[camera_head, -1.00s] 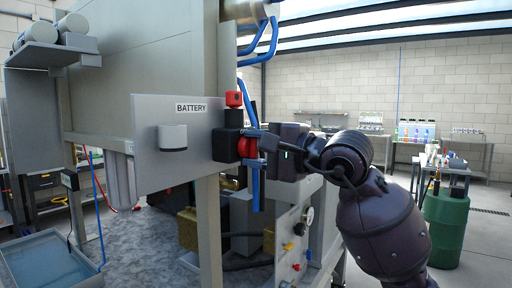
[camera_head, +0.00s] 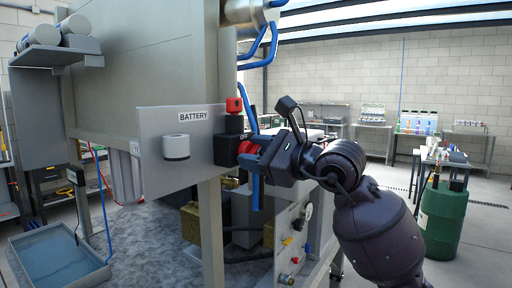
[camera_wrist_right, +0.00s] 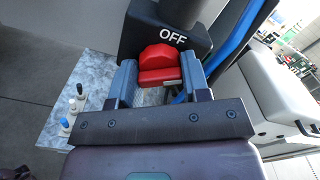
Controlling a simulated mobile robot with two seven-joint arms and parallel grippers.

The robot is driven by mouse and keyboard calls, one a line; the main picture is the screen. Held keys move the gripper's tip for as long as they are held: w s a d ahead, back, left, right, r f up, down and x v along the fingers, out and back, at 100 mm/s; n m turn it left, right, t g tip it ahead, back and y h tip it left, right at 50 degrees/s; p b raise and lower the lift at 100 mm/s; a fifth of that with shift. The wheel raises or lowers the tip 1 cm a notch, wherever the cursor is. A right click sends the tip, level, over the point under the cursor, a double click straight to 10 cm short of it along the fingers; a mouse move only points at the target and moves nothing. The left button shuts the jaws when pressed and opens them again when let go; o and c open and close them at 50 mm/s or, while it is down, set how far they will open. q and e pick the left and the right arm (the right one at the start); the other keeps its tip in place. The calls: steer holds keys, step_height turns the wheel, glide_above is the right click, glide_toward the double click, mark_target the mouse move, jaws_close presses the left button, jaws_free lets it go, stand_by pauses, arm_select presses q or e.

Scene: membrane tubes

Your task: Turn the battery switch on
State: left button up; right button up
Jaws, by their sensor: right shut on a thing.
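The grey panel (camera_head: 150,150) labelled BATTERY carries a black switch box (camera_head: 227,151) marked OFF. A red switch handle (camera_head: 246,148) sticks out of the box; in the right wrist view, the handle (camera_wrist_right: 158,66) sits just below the OFF label. My right gripper (camera_head: 251,160) is shut on this handle, its blue-grey fingers on either side of it; the right wrist view shows the gripper (camera_wrist_right: 160,82) too. The fingers hide part of the handle in the head view. My left gripper is not in view.
A red cap (camera_head: 234,105) on a black post stands right above the switch box. A white round knob (camera_head: 176,147) is on the panel's left part. Blue pipes (camera_head: 255,50) run beside the switch. A green drum (camera_head: 443,215) stands far right.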

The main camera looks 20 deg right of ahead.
steer(key=m+p, duration=0.2)
steer(key=m, duration=0.2)
steer(key=shift+r, duration=0.1)
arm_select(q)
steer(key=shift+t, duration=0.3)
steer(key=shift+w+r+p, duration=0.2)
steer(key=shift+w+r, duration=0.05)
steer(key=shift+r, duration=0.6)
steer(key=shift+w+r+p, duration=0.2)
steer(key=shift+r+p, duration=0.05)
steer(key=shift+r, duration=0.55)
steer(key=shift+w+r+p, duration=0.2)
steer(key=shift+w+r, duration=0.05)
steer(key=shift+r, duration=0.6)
arm_select(e)
steer(key=shift+m, duration=1.3)
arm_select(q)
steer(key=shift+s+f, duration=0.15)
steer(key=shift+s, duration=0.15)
arm_select(e)
steer(key=o, duration=0.9)
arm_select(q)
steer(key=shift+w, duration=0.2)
